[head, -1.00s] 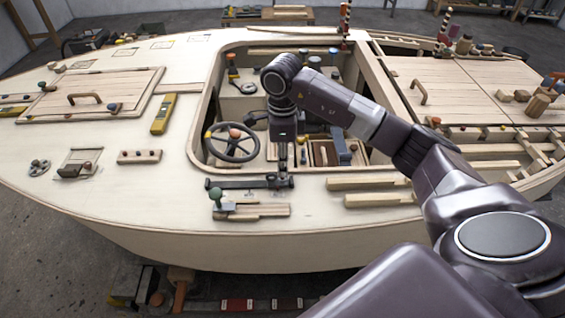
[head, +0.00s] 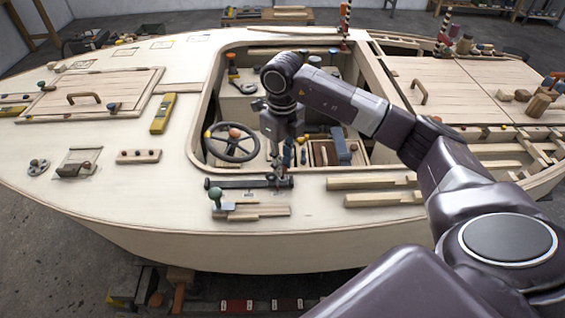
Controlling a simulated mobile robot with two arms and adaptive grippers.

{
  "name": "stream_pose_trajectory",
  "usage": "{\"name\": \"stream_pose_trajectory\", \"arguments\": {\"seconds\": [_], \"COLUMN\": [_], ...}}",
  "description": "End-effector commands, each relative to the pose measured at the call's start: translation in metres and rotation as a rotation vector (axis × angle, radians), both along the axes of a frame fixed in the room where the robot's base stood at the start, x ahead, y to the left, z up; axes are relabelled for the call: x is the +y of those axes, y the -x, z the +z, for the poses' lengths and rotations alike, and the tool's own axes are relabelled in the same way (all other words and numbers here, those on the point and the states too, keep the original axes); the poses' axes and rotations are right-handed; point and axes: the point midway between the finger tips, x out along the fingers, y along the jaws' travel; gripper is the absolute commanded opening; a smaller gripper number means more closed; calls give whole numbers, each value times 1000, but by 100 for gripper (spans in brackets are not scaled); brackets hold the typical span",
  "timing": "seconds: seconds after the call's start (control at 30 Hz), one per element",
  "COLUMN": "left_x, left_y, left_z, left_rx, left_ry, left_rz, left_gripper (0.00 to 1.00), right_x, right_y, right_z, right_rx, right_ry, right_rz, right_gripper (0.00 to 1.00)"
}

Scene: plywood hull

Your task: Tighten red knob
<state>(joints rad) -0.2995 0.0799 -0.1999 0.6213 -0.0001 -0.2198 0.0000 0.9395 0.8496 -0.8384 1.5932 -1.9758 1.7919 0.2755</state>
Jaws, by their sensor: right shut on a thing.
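My right gripper (head: 279,176) points down from the wrist at the near edge of the cockpit opening. Its fingers are shut at the right part of a dark metal bar (head: 228,184) lying on the deck. What the fingers hold is small and hidden by them, and I cannot make out its colour. Small reddish knobs also show elsewhere: one on a hinged plate (head: 86,164) at the left and one on a small wooden block (head: 155,152). My left gripper is not in view.
A steering wheel (head: 232,143) stands in the cockpit just left of my right gripper. A green-topped knob (head: 215,193) on a wooden block is near the bar. Wooden strips (head: 370,183) lie to the right. The pale deck at the left front is mostly clear.

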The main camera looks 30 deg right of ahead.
Motion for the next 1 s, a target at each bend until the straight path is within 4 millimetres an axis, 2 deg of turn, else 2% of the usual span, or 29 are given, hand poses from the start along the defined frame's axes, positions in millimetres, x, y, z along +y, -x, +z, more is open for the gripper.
{"name": "stream_pose_trajectory", "arguments": {"seconds": [1.0], "left_x": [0], "left_y": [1], "left_z": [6], "left_rx": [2], "left_ry": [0], "left_rz": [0], "left_gripper": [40], "right_x": [-1], "right_y": [-2], "right_z": [3], "right_rx": [-5], "right_ry": [-2], "right_rz": [-967], "right_gripper": [0]}}
